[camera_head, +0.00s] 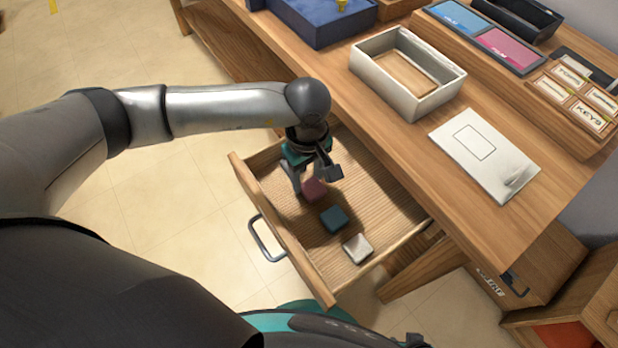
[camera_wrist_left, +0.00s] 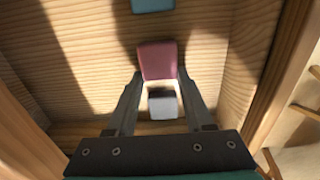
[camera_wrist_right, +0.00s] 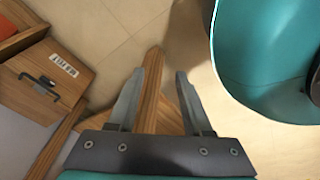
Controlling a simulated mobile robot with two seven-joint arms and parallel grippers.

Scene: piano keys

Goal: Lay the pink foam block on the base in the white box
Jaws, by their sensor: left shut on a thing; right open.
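The pink foam block (camera_head: 314,189) is in the open drawer, partly hidden by my left gripper (camera_head: 312,184) in the head view. In the left wrist view the pink block (camera_wrist_left: 158,58) sits between the fingertips, and the gripper is shut on it. I cannot tell whether it is clear of the drawer floor. The white box (camera_head: 382,88) stands open on the table, above and right of the drawer, with a bare wooden-coloured base (camera_head: 406,72) inside. My right gripper (camera_wrist_right: 158,78) is open and empty over the floor, outside the head view.
The drawer (camera_head: 283,232) also holds a teal block (camera_head: 334,219) and a white block (camera_head: 357,248); a pale block (camera_wrist_left: 163,104) shows below the pink one in the left wrist view. A white panel (camera_head: 484,152) lies right of the box. A blue box (camera_head: 320,20) stands behind.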

